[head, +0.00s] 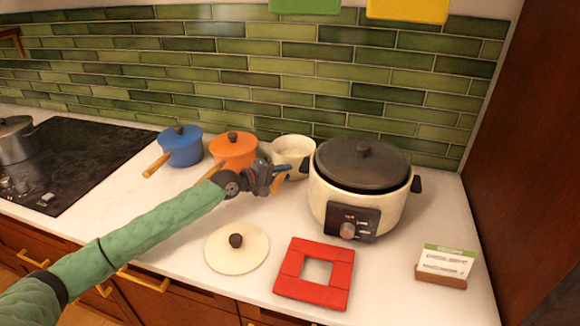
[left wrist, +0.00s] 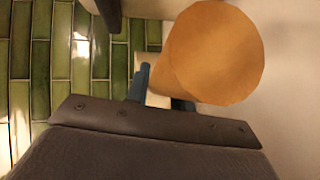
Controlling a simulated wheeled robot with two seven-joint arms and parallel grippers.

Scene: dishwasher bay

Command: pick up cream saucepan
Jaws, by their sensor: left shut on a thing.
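The cream saucepan (head: 293,150) stands without its lid near the back wall, left of the slow cooker. Its wooden handle (head: 278,184) points toward me. My left gripper (head: 274,177) is shut on this handle. In the left wrist view the round end of the handle (left wrist: 213,52) is large, beside a blue-grey finger. I cannot tell whether the pan's base touches the counter. A cream lid with a dark knob (head: 237,258) lies on the counter in front. My right gripper is not in view.
An orange saucepan (head: 233,152) and a blue saucepan (head: 181,148), both lidded, stand left of the gripper. The large slow cooker (head: 330,190) is close on the right. A red square trivet (head: 315,293) and a small card stand (head: 440,275) are in front. The black cooktop (head: 85,155) is left.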

